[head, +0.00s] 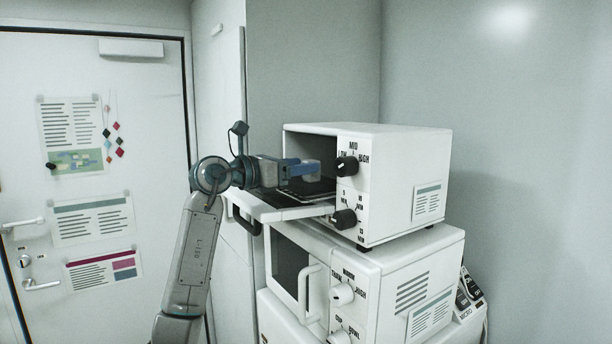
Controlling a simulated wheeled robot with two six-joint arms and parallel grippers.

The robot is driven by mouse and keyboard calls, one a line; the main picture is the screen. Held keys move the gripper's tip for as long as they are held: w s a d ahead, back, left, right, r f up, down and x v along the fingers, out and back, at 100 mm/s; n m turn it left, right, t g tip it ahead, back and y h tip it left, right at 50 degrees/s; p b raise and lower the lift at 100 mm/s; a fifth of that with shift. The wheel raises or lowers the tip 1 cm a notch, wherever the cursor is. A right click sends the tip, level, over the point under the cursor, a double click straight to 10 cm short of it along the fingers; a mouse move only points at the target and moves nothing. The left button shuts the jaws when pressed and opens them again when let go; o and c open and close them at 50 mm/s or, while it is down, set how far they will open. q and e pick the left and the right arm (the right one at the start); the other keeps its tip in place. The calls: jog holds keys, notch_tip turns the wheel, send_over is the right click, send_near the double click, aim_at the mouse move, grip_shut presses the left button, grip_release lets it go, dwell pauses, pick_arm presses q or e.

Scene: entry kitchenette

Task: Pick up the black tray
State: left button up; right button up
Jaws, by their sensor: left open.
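The black tray (318,188) lies flat inside the upper white oven (412,172), low in its open mouth. Only part of the tray shows; the rest is hidden by my gripper and the oven's control panel. My left gripper (308,171) reaches in from the left, over the lowered oven door, with its blue-and-grey fingers at the oven mouth just above the tray. It is open, and nothing is seen held in it. Whether the fingers touch the tray cannot be told. My right gripper is not in view.
The lowered oven door (292,212) juts out to the left, with a dark handle (246,220) at its edge. Two black knobs (346,166) stick out of the oven front. A white microwave (395,283) stands beneath. A tall cabinet (222,130) is close behind my arm.

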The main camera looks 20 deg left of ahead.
aim_at(316, 160)
pick_arm(q)
jog(key=p+x, duration=0.3)
jog(key=shift+w+d+r+p, duration=0.1)
jog(key=shift+w+r+p, duration=0.05)
jog(key=shift+r+p, duration=0.15)
jog(key=shift+w+d+p, duration=0.2)
jog(key=shift+d+p, duration=0.1)
jog(key=shift+d, duration=0.05)
jog(key=shift+w+d+f, duration=0.25)
jog(key=shift+w, duration=0.15)
jog(key=shift+w+a+f, duration=0.1)
jog(key=shift+w+f, duration=0.05)
grip_shut()
jog(key=shift+r, duration=0.2)
